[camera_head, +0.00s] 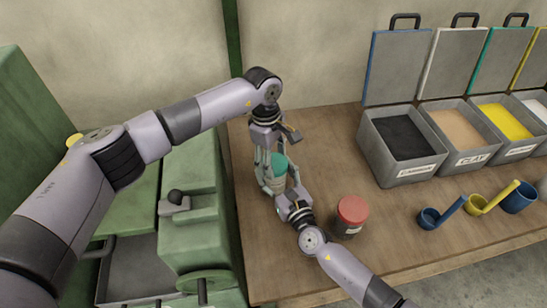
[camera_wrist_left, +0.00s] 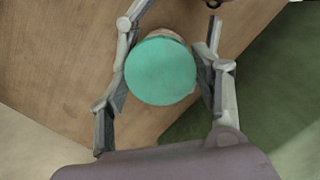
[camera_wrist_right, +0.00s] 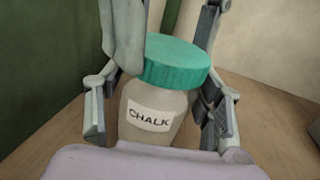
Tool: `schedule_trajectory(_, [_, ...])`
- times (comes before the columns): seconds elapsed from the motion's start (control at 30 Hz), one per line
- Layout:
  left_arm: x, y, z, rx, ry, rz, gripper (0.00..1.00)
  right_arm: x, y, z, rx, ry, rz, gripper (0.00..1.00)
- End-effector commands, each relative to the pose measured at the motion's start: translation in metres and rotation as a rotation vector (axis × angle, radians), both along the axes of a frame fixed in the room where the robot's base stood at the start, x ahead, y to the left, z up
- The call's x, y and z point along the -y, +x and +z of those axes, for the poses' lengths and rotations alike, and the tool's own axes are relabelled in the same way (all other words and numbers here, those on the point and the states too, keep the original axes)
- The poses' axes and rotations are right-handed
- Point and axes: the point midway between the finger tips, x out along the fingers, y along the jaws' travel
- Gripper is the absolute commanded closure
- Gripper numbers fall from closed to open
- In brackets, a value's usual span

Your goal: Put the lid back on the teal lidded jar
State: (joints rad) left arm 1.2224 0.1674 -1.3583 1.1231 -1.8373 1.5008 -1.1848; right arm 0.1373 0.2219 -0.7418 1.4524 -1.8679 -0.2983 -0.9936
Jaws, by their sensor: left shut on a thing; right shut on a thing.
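The chalk jar has a pale body (camera_wrist_right: 152,103) with a CHALK label and stands on the bench. Its teal lid (camera_wrist_right: 178,64) is at the mouth, with no clear gap showing; I cannot tell whether it is fully seated. The lid also shows from above in the left wrist view (camera_wrist_left: 160,71) and in the head view (camera_head: 279,166). My left gripper (camera_wrist_left: 163,84) comes from above and is shut on the lid, a finger on each side. My right gripper (camera_wrist_right: 155,112) comes from the front and is shut around the jar body.
A red-lidded jar (camera_head: 352,210) stands right of my right gripper. Open bins (camera_head: 414,172) of dark, tan and yellow material line the back right. Blue (camera_head: 430,218) and yellow (camera_head: 476,203) scoops lie before them. A green machine (camera_head: 190,225) stands left of the bench (camera_head: 330,135).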

Motion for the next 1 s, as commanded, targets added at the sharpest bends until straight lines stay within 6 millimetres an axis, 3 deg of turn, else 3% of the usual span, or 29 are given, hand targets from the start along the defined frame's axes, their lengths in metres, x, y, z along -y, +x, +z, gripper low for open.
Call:
schedule_trajectory(0.2, [0.0010,0.0009,0.0009,0.000,0.002,-0.411,0.55,0.0000,0.0001,-0.0001,0.000,0.000,0.000,1.00])
schedule_trajectory(0.33, [0.0014,0.0005,0.0004,-0.002,0.000,-0.583,0.55,0.0001,0.0000,-0.0002,-0.001,0.000,0.000,1.00])
schedule_trajectory(0.5, [0.0010,0.0008,0.0004,-0.002,-0.001,-0.670,0.55,0.0002,0.0001,-0.0003,-0.001,0.000,0.000,1.00])
schedule_trajectory(0.77, [0.0010,0.0008,0.0005,-0.001,-0.001,-0.672,0.55,0.0003,0.0001,-0.0003,0.000,-0.001,0.000,1.00])
schedule_trajectory(0.8, [0.0010,0.0008,0.0006,-0.001,-0.001,-0.671,0.38,0.0003,0.0001,-0.0003,-0.001,0.000,0.000,1.00])
schedule_trajectory(1.0, [0.0009,0.0008,0.0004,-0.001,-0.001,-0.670,0.25,0.0003,0.0000,-0.0004,-0.001,0.000,0.000,1.00])
